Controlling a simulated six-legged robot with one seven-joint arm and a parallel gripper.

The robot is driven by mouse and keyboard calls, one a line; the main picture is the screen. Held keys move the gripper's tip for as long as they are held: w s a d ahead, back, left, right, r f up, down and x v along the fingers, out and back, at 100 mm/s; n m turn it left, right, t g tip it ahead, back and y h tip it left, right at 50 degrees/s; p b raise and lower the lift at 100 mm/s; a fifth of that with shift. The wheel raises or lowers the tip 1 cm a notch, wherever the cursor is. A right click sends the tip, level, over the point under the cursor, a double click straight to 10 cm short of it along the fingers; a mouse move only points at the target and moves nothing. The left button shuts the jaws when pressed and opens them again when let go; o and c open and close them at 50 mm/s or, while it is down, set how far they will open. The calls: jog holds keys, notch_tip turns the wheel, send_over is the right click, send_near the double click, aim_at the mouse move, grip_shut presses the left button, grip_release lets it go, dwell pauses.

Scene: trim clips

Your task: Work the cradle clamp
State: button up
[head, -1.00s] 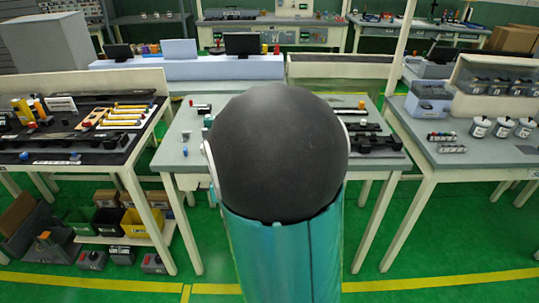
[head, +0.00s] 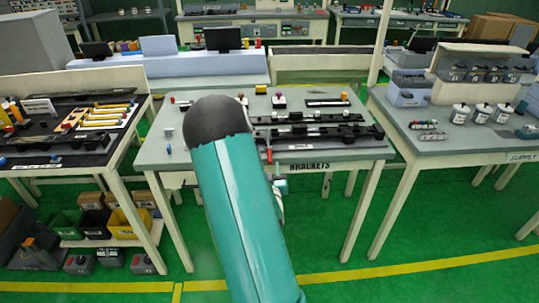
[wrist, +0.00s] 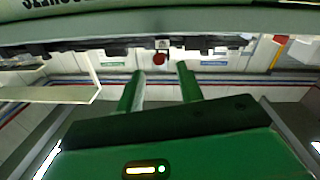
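Long dark fixtures (head: 325,133) lie on the middle table marked BRACKETS; I cannot tell which part is the cradle clamp. A red-ended handle (head: 269,154) sticks out at the table's front edge. In the wrist view a red knob (wrist: 159,58) hangs below a small pale block on a dark bar (wrist: 115,47). My gripper (wrist: 160,71) has its two green fingers apart and nothing between them. The knob shows beyond the fingertips, roughly midway between them; contact is not visible. In the head view my arm hides most of the gripper.
The table's rear holds small coloured-top parts (head: 279,99) and a dark strip (head: 327,103). A side table (head: 60,130) with yellow bars stands left. A supply table (head: 450,147) with white pots stands right. Green floor is clear in front.

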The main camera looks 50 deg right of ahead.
aim_at(269, 154)
jog(key=x, duration=0.8)
jog(key=shift+w+d, duration=0.1)
jog(key=shift+w, duration=0.05)
grip_shut()
